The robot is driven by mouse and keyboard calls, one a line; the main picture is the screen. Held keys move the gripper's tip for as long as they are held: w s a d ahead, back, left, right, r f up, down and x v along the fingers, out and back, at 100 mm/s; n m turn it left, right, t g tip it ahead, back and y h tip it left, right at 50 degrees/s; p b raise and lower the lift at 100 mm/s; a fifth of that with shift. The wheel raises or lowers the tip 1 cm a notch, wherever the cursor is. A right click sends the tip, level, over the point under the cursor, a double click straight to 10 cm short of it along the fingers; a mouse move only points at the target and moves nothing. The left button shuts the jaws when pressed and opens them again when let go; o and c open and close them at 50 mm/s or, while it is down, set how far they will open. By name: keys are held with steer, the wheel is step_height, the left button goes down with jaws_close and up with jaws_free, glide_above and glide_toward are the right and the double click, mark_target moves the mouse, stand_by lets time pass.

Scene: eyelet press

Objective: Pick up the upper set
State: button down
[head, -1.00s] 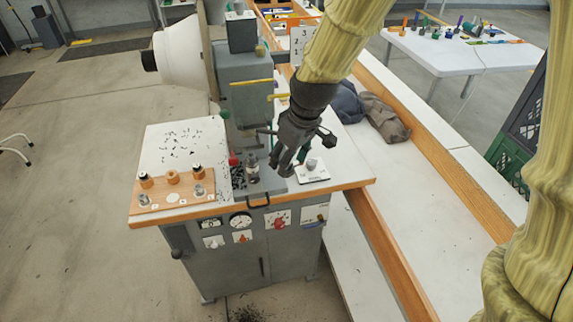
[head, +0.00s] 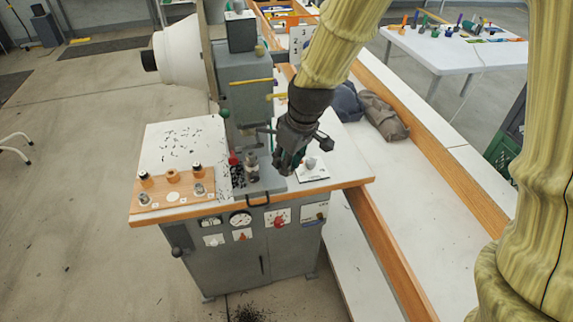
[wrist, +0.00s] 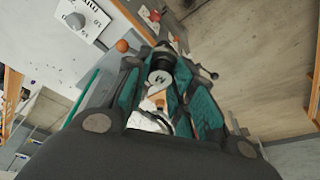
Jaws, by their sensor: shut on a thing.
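My gripper (head: 288,160) hangs over the front of the press table, just right of the metal tooling stack (head: 251,172) on the press bed. In the wrist view its teal-lined fingers (wrist: 168,88) are closed around a small piece with a silver, marked round face (wrist: 160,79) and a dark cylindrical part (wrist: 163,60). I take this piece for the upper set. In the head view the fingers hide it. Whether it touches the tooling on the bed cannot be told.
A wooden board (head: 158,212) with several black-topped and silver pieces lies at the table's left. The press body (head: 245,95) stands behind my gripper. A white card with a knob (head: 312,166) is right of it. A low white bench with wooden rails (head: 420,200) runs along the right.

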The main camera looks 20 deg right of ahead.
step_height(320, 180, up, 10)
steer(key=b, duration=0.2)
steer(key=shift+r, duration=0.15)
stand_by(0.4)
steer(key=shift+r+p, duration=0.55)
steer(key=shift+r, duration=0.05)
stand_by(0.8)
steer(key=shift+r+p, duration=2.65)
steer(key=shift+r, duration=0.15)
